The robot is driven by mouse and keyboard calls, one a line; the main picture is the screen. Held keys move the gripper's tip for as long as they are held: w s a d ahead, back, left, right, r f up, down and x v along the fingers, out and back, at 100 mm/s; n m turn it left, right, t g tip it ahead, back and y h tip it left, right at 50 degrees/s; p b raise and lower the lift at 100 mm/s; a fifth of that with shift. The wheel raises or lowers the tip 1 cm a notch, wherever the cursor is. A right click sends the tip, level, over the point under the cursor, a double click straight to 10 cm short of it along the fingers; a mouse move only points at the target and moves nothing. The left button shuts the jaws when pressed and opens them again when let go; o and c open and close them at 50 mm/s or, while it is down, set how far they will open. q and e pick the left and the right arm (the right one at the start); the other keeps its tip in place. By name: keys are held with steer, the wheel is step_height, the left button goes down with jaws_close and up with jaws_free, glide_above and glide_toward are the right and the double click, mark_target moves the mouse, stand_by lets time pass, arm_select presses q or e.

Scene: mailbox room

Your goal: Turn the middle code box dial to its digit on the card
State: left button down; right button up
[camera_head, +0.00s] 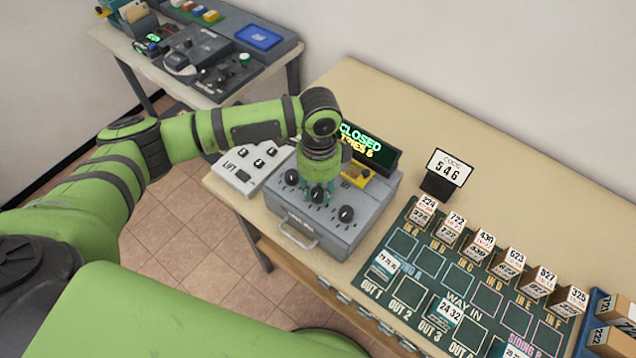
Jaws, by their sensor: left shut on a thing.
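The grey code box (335,233) stands on the wooden table, with three black dials in a row on its top. The left dial (291,176) and the right dial (346,213) are uncovered. My left gripper (317,192) points down from above and is shut on the middle dial (317,196), partly hiding it. The middle dial's pointer setting is too small to read. The display (368,147) behind reads CLOSED, with a tries line below, partly covered by my wrist. The code card (449,168) stands upright in a black holder and reads 546. My right gripper is not in view.
A white panel marked LIFT (240,178) sits left of the box. A dark green board (405,285) with numbered small boxes lies to the right. A second table (195,92) with devices stands at the back left. Bare tabletop (420,110) lies behind the display.

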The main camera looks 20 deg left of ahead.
mark_target(319, 189)
arm_select(q)
steer(key=shift+m, duration=0.3)
steer(key=c, duration=0.9)
jaws_free()
step_height(319, 189, up, 12)
steer(key=shift+w, duration=0.4)
